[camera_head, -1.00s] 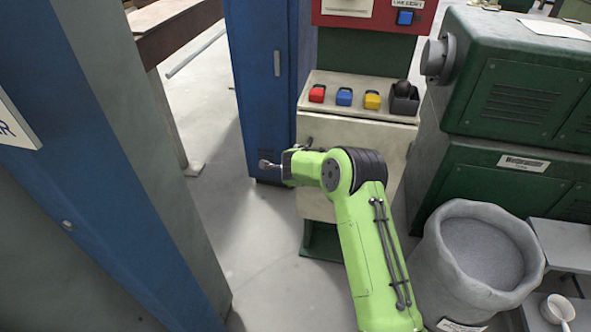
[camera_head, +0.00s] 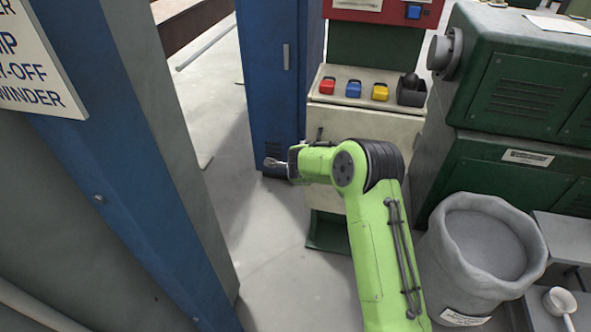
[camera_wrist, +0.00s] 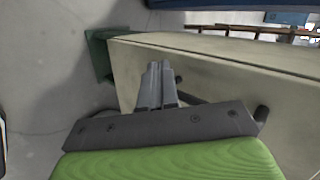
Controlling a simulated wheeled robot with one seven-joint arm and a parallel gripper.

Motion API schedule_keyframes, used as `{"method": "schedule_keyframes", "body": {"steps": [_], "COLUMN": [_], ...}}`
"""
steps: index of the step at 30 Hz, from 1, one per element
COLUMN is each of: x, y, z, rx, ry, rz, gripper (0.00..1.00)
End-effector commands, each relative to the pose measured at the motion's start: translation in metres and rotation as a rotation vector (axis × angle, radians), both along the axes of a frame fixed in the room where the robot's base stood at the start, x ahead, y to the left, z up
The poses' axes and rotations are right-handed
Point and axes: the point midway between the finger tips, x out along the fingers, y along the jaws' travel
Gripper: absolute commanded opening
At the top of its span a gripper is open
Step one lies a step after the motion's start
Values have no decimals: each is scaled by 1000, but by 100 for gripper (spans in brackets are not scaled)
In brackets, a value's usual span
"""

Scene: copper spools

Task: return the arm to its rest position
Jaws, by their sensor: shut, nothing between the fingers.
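My gripper (camera_head: 271,162) is at the end of my green arm, pointing left in the head view. It is in front of the cream control cabinet (camera_head: 362,135), below its sloped panel of buttons. In the wrist view, my gripper (camera_wrist: 157,68) has its two grey fingers together with nothing between them. The cream cabinet's side (camera_wrist: 225,65) fills much of the wrist view beyond the fingers. I cannot tell how far the fingertips are from it.
A blue cabinet (camera_head: 262,75) stands behind my gripper. A blue and grey machine post (camera_head: 150,200) rises at left. Grey floor (camera_head: 255,225) lies open between.

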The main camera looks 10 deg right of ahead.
Motion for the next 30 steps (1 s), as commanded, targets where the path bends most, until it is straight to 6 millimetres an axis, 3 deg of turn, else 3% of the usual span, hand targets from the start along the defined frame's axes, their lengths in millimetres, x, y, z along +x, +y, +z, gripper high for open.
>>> {"method": "schedule_keyframes", "body": {"steps": [9, 17, 19, 20, 23, 26, 30], "x": [-38, -46, -48, -51, -75, -117, -195], "y": [17, 20, 18, 17, 8, -4, -23], "z": [40, 46, 58, 69, 127, 192, 269], "rx": [1, 1, -21, -44, -172, -340, -554], "ry": [0, 1, 3, 8, 42, 106, 204], "rz": [6, 4, 24, 44, 162, 324, 563], "gripper": [0, 0, 0, 0, 0, 0, 0]}}
